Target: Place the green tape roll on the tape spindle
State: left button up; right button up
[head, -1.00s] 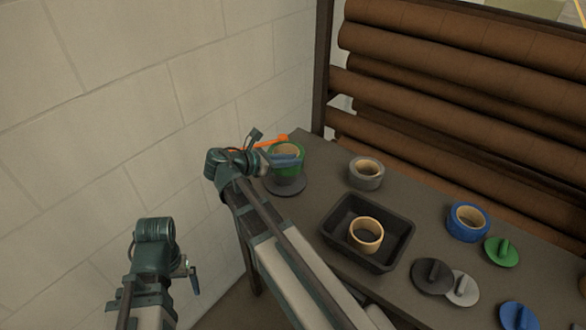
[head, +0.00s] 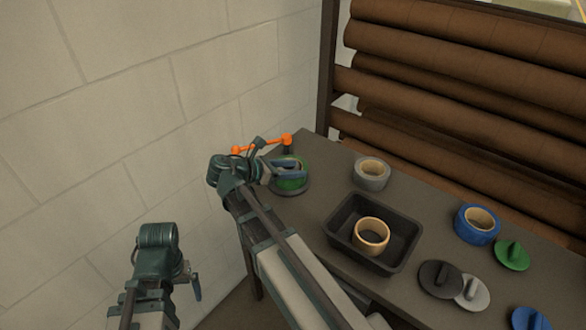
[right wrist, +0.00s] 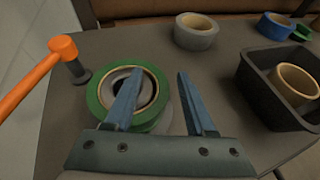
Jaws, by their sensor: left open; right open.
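The green tape roll (head: 291,186) lies flat on the round grey base of the tape spindle (head: 292,192) at the table's far left corner. In the right wrist view, the roll (right wrist: 97,93) surrounds a grey centre, partly hidden by a finger. My right gripper (head: 284,168) is open at the roll. In the right wrist view, its left finger (right wrist: 160,88) reaches over the roll's hole and its right finger is outside the rim; contact is unclear. My left gripper (head: 195,285) is open and empty, left of the table.
An orange bar (right wrist: 40,72) with a dark peg is beside the roll. A grey roll (head: 371,174), a black tray (head: 338,225) holding a tan roll (head: 371,236), a blue roll (head: 477,224) and several discs are to the right. A wall borders the left.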

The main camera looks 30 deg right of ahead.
jog(key=p+v, duration=0.4)
jog(key=v, duration=0.8)
jog(key=shift+p, duration=0.4)
